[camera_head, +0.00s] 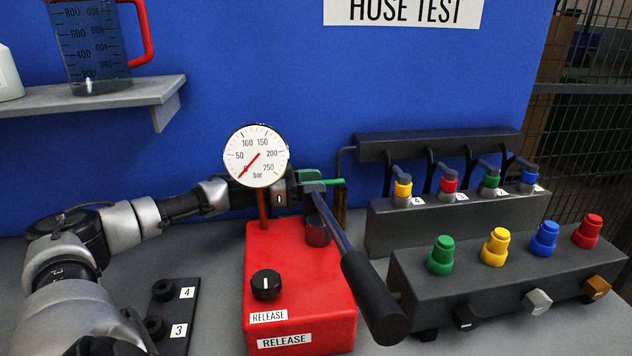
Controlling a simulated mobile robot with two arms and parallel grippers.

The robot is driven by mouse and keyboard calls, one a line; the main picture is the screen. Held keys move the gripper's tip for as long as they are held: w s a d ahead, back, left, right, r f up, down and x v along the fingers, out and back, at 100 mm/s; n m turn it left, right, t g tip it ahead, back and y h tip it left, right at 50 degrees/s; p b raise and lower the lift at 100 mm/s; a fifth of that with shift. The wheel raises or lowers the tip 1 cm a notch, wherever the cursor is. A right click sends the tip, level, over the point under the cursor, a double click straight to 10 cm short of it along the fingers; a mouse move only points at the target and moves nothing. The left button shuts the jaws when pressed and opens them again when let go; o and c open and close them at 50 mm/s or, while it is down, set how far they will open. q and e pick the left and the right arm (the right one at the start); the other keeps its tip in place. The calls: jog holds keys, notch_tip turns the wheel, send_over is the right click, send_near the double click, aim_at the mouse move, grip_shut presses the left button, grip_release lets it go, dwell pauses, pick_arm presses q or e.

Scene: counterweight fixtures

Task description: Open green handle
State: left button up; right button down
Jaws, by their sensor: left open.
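The green handle (335,182) is a thin flat bar just right of the pressure gauge (256,156), above the red pump box (300,285). My left arm comes in from the left and passes behind the gauge. My left gripper (309,183) is open at the near end of the green handle, with its dark fingers close around or beside it. I cannot tell whether they touch. The gauge hides part of the gripper's wrist. The gauge needle points near 0 bar. My right gripper is not in view.
A long black pump lever (362,285) slants up from the front right to near the gripper. A black release knob (266,284) sits on the box. At right stand a hose rack (440,218) and a block with coloured plugs (480,285). A shelf (95,97) holds a jug (90,45).

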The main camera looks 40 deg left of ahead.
pick_arm(q)
jog(key=shift+w+d, duration=0.2)
jog(key=shift+w, duration=0.05)
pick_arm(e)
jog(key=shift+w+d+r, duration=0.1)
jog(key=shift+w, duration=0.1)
